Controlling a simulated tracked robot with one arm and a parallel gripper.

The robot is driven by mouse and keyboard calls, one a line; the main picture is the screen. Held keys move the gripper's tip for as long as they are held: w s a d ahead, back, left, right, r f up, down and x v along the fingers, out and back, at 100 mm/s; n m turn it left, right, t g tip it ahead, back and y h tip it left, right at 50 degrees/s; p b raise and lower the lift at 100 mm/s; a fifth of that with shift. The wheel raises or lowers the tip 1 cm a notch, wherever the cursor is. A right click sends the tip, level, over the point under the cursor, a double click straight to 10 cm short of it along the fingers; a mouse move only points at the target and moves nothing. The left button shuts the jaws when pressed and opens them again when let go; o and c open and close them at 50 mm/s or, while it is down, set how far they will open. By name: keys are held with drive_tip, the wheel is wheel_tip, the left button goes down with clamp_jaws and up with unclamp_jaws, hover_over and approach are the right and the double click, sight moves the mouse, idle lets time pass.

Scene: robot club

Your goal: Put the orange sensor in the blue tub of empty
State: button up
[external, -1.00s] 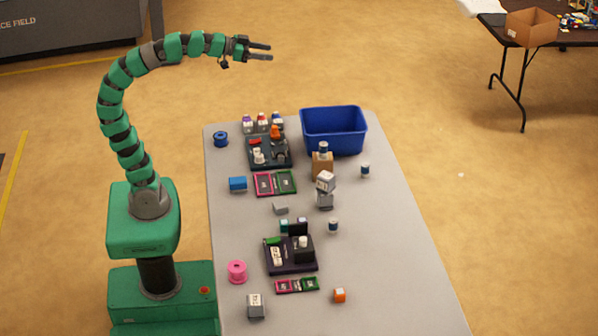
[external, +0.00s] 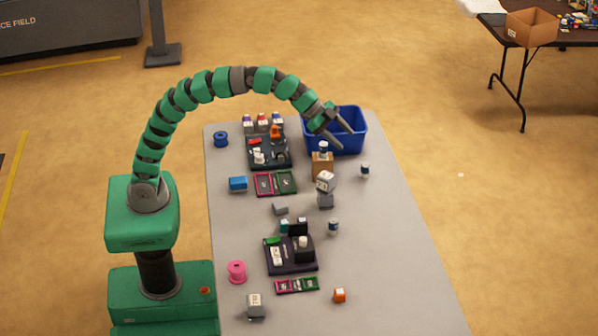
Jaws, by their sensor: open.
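Another orange piece (external: 275,131) stands at the back of the far dark tray. I cannot tell from their shape which is the sensor. The blue tub (external: 360,139) stands at the far end of the table. My gripper (external: 346,139) is open and empty, with its fingers over the tub in the picture, pointing down to the right. My gripper hides part of the tub's inside, and I see nothing lying in the rest.
The far dark tray (external: 288,163) and a near dark tray (external: 290,266) hold small parts. A cardboard box with a bottle (external: 322,165) and stacked grey-white cubes (external: 325,182) stand below the tub. A pink spool (external: 237,271) is at the near left. The table's right side is mostly clear.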

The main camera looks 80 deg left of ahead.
drive_tip(key=d+f+m+g+h+p, duration=0.15)
drive_tip(key=d+f+m+g, duration=0.25)
drive_tip(key=d+f, duration=0.95)
drive_tip(key=m+g+h+p, duration=0.1)
drive_tip(key=m+g+h, duration=0.1)
drive_tip(key=m+g, duration=0.3)
approach(340, 290)
drive_tip(key=shift+x, duration=4.4)
drive_tip(key=shift+p+x, duration=0.3)
drive_tip(key=shift+x, duration=0.6)
drive_tip(key=shift+f, duration=0.3)
drive_tip(key=shift+d, duration=0.1)
drive_tip(key=c, duration=1.1)
drive_tip(key=shift+c, duration=0.2)
drive_tip(key=shift+r, duration=0.1)
